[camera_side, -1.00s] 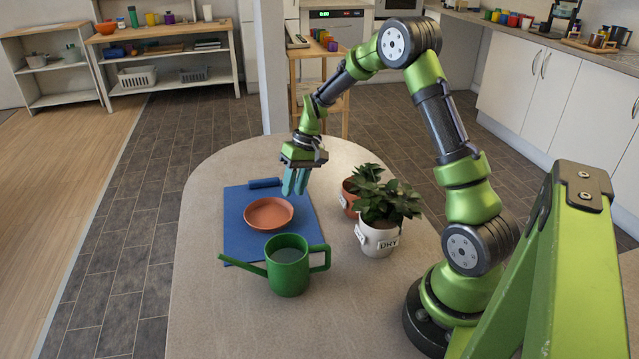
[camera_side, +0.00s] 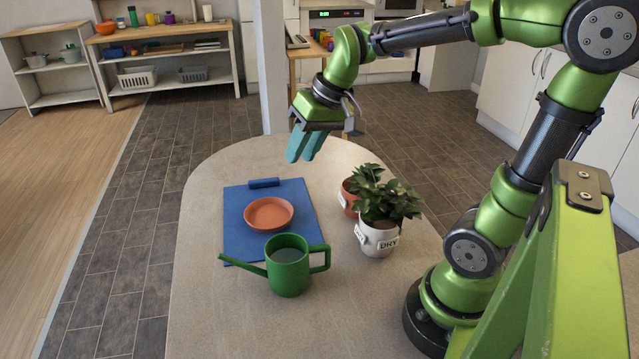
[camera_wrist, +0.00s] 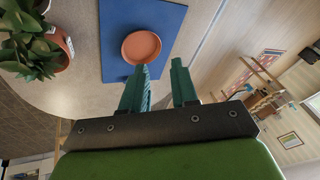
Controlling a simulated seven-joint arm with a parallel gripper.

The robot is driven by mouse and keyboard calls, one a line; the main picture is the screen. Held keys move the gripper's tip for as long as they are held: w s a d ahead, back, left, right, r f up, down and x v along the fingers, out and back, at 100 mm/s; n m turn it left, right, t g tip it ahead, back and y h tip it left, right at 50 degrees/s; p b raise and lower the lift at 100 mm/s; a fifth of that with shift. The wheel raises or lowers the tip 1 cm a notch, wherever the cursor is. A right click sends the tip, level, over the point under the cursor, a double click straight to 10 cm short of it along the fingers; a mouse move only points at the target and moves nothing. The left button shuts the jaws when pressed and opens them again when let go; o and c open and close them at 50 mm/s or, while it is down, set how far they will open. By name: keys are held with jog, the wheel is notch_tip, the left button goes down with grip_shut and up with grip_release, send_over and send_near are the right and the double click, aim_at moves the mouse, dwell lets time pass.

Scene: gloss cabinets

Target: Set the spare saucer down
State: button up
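The terracotta saucer (camera_side: 269,213) lies flat on the blue mat (camera_side: 236,236) on the table. It also shows in the wrist view (camera_wrist: 141,47), beyond my fingertips on the mat (camera_wrist: 112,20). My gripper (camera_side: 302,157) is raised above the far part of the table, above and behind the saucer and apart from it. In the wrist view my gripper (camera_wrist: 160,68) has its teal fingers spread with nothing between them.
A green watering can (camera_side: 287,268) stands at the mat's near edge. To the right stand a white pot marked DRY (camera_side: 376,239) and a terracotta pot (camera_side: 348,196), both with leafy plants. A blue roll (camera_side: 264,183) lies at the mat's far edge. The near tabletop is bare.

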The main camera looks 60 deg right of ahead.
jog(key=s+a+t, duration=0.2)
jog(key=s+a, duration=0.3)
jog(key=s, duration=0.3)
jog(key=shift+s+a+r+t, duration=0.15)
jog(key=shift+s+r+t, duration=0.1)
jog(key=shift+s+t, duration=0.15)
